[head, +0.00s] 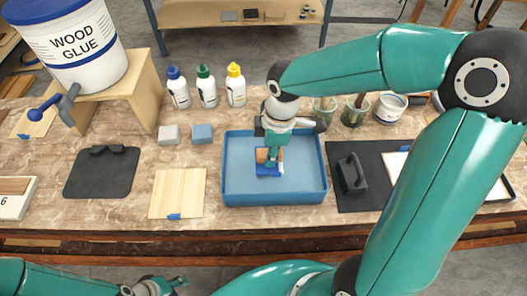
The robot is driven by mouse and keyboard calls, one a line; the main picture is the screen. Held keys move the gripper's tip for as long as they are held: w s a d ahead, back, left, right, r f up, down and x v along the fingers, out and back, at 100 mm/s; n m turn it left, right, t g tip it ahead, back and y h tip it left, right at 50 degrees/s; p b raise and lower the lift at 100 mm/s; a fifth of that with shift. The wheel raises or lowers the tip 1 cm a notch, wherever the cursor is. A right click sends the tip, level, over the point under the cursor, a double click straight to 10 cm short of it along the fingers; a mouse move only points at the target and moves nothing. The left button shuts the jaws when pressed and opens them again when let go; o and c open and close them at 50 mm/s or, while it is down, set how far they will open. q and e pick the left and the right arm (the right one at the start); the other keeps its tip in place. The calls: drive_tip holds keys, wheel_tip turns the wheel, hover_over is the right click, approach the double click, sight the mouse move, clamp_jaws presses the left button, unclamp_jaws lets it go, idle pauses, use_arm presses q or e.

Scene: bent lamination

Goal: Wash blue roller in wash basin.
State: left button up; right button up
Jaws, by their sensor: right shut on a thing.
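The wash basin (230,190) is a blue rectangular tray at the middle of the table, in the head view. The blue roller (268,173) is inside the basin, with a brown part (262,155) beside the teal fingers. My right gripper (271,156) reaches down into the basin from above and is shut on the roller. The gripper hides part of the roller, and I cannot tell whether it touches the basin floor. My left gripper (175,284) is low at the bottom edge, away from the basin, and its fingers are too small to judge.
A dark mat with a black handled tool (352,174) lies right of the basin. Glue bottles (207,86) and jars (354,111) stand behind. A wooden board (178,193) and sponges (201,133) are left. A glue bucket (68,45) sits on a wooden stand. My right arm covers the right side.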

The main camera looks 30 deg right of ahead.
drive_tip(key=shift+s+d, duration=0.55)
drive_tip(key=shift+d, duration=0.3)
drive_tip(key=shift+w+a, duration=0.55)
drive_tip(key=shift+a, duration=0.3)
drive_tip(key=shift+w+a, duration=0.5)
drive_tip(key=shift+a, duration=0.35)
drive_tip(key=shift+w+a, duration=0.55)
drive_tip(key=shift+a, duration=0.3)
drive_tip(key=shift+s+d, duration=0.55)
drive_tip(key=shift+d, duration=0.3)
drive_tip(key=shift+s+d, duration=0.5)
drive_tip(key=shift+d, duration=0.35)
drive_tip(key=shift+s+d, duration=0.55)
drive_tip(key=shift+d, duration=0.3)
drive_tip(key=shift+a, duration=0.1)
drive_tip(key=shift+w+a, duration=0.55)
drive_tip(key=shift+a, duration=0.3)
drive_tip(key=shift+w+a, duration=0.5)
drive_tip(key=shift+a, duration=0.3)
drive_tip(key=shift+w+a, duration=0.55)
drive_tip(key=shift+a, duration=0.3)
